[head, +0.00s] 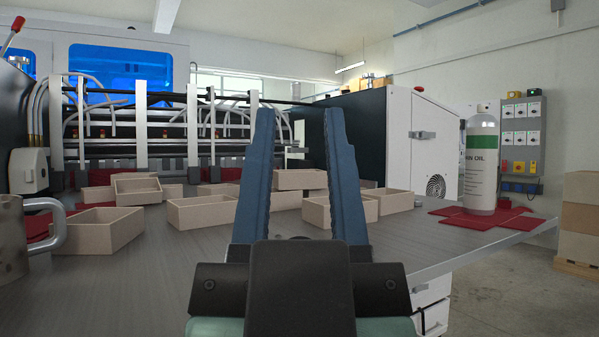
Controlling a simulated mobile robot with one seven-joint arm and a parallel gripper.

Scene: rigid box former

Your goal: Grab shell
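Several open-topped tan box shells lie on the grey metal table (160,285). One shell (98,231) is at the left, another (203,212) stands left of my gripper, and one (340,211) is partly hidden behind the right finger. A further shell (391,201) is to the right, and one (138,191) rests raised on others at the back left. My gripper (299,120) points forward over the table with its two blue fingers wide apart. It is open, with nothing held between the fingers.
A white oil bottle (481,165) stands on red cloths (487,218) at the table's right. A metal mug (25,235) is at the left edge. The box former (170,125) stands behind the shells. The table front is clear.

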